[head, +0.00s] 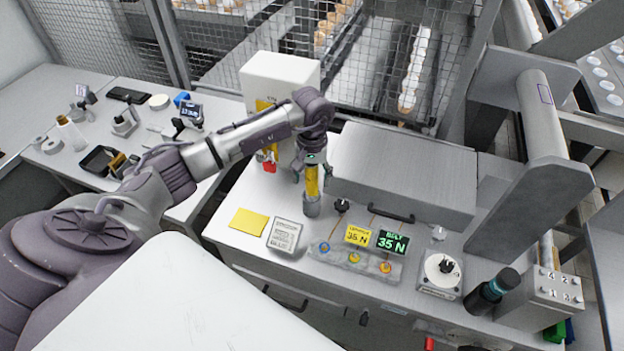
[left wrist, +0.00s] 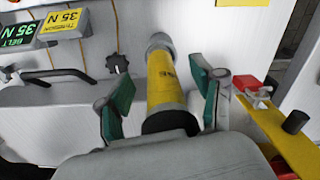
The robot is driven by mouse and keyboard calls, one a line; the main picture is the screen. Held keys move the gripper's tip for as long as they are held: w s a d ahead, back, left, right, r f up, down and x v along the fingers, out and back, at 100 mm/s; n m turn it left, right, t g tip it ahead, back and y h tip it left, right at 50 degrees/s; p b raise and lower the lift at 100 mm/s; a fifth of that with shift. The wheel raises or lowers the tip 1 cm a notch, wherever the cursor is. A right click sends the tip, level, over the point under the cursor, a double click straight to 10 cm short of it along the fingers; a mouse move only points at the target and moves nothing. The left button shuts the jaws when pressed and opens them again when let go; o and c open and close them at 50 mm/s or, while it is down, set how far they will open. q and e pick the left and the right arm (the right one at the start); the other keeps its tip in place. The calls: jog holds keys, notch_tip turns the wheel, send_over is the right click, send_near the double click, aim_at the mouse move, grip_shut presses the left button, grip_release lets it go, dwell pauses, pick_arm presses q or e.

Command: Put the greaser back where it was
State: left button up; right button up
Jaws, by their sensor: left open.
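The greaser (head: 312,182) is a yellow cylinder with a grey lower end, upright on the light worktop in the head view. In the left wrist view the greaser (left wrist: 165,82) points away from the camera, with its dark near end close to the palm. My left gripper (head: 310,170) is above and around its upper part. In the left wrist view the green-padded fingers of the left gripper (left wrist: 163,88) are spread on both sides of the greaser, with a visible gap at least on the left. Whether the grey end is a separate holder is unclear. My right gripper is not in view.
A grey case (head: 405,170) lies behind and right of the greaser. A white box (head: 279,78) with yellow and red parts below it stands behind.

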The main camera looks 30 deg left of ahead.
pick_arm(q)
jog(key=r+b, duration=0.1)
jog(key=r, duration=0.4)
jog(key=r+b, duration=0.1)
jog(key=r, duration=0.3)
jog(key=shift+w+r+b, duration=0.2)
jog(key=shift+r+b, duration=0.15)
jog(key=shift+a+r, duration=0.15)
jog(key=shift+r, duration=0.1)
